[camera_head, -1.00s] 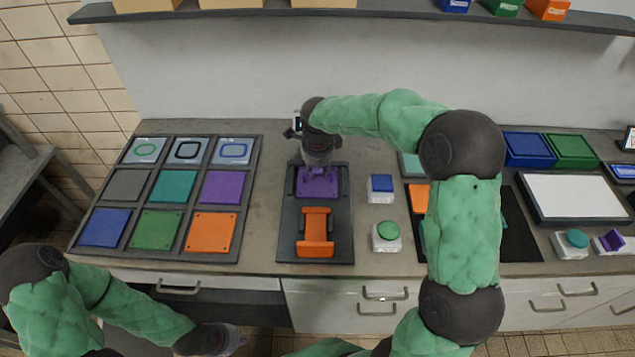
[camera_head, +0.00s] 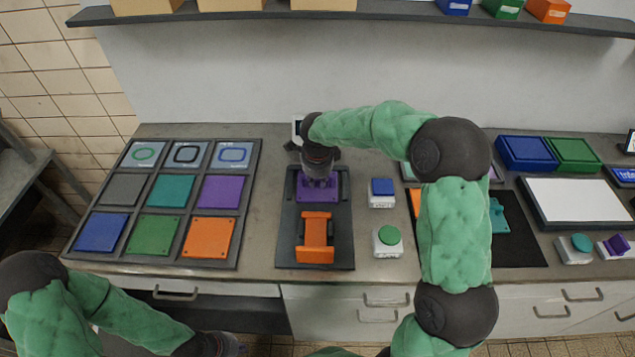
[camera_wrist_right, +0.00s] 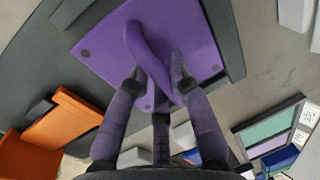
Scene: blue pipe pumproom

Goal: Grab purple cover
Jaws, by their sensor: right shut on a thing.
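The purple cover (camera_head: 316,193) is a flat square plate with a raised handle. It lies at the far end of the dark tray in the middle of the bench. My right gripper (camera_head: 318,181) is over it, pointing down. In the right wrist view, the purple cover (camera_wrist_right: 195,38) shows, and the fingers of my right gripper (camera_wrist_right: 160,85) are shut on its handle, one on each side. The cover appears to lie flat in the tray; I cannot tell any lift. My left gripper (camera_head: 228,345) is low at the bottom edge, its fingers too unclear to read.
An orange handled part (camera_head: 315,238) lies in the same tray, nearer me. A panel of coloured tiles (camera_head: 165,200) is on the left. Blue (camera_head: 382,188) and green (camera_head: 388,236) buttons stand right of the tray. A shelf (camera_head: 400,14) runs above the bench.

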